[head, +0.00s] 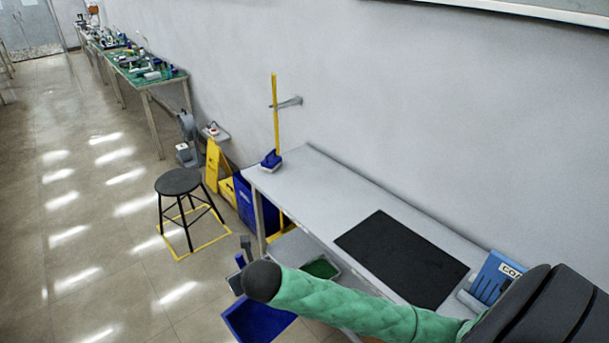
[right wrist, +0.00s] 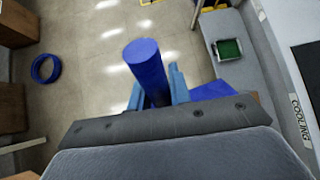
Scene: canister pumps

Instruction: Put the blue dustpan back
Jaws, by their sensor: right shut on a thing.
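The blue dustpan (head: 258,320) hangs in the air left of the grey bench, low in the head view. Its round blue handle (right wrist: 146,62) stands up between the light-blue fingers of my right gripper (right wrist: 157,88) in the right wrist view. The right gripper is shut on this handle. Part of the blue pan (right wrist: 212,92) shows behind the right finger; the rest is hidden by the gripper body. In the head view my green-sleeved right arm covers part of the pan's surroundings. My left gripper is in neither view.
The grey bench (head: 325,195) carries a black mat (head: 400,258) and a blue box (head: 492,278). A green-lined tray (head: 320,268) lies below.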

